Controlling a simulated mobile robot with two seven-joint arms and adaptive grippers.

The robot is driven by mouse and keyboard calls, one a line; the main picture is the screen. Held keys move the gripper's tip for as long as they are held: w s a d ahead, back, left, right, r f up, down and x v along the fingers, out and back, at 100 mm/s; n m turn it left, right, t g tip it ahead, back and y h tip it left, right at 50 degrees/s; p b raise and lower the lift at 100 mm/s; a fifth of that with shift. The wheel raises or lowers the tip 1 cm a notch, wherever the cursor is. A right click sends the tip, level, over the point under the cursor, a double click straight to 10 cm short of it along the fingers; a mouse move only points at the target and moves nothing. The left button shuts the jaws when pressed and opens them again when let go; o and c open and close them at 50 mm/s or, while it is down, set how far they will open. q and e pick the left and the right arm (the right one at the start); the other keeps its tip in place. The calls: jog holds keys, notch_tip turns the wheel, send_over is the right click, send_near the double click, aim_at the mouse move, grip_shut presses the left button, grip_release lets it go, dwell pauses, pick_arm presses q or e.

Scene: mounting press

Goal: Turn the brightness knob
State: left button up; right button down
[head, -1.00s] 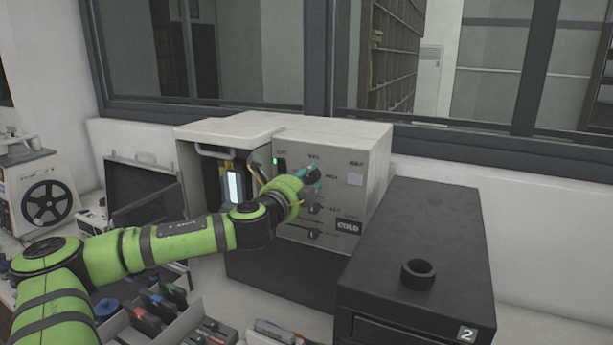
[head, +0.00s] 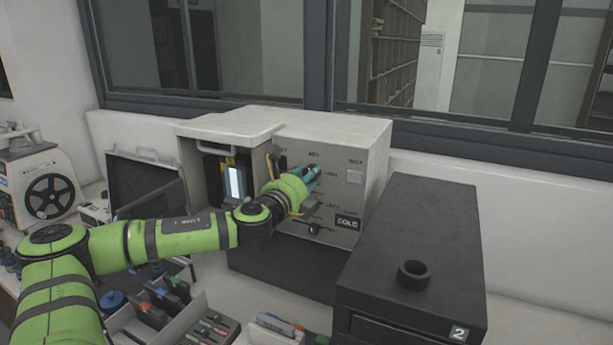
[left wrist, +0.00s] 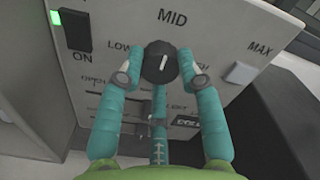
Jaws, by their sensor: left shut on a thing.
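The brightness knob (left wrist: 160,62) is a round black dial on the light panel (left wrist: 225,50), marked LOW, MID and MAX. Its white mark points up, roughly at MID. My left gripper (left wrist: 162,74) has its teal fingers around the knob, one on each side, and is shut on it. In the head view my left gripper (head: 312,173) reaches the front of the press box (head: 350,150) from the left and hides the knob. My right gripper is in neither view.
A black switch (left wrist: 75,30) marked ON sits left of the knob beside a lit green lamp (left wrist: 54,17). Slide controls (head: 313,229) lie below. A dark cabinet (head: 420,230) numbered 2 stands at the right. Trays of tools (head: 205,325) lie in front.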

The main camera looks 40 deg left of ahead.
pick_arm(q)
jog(key=shift+a+r, duration=0.1)
jog(key=shift+r, duration=0.1)
jog(key=o, duration=1)
jog(key=shift+o, duration=0.7)
jog(key=shift+f, duration=0.1)
jog(key=v, duration=1.2)
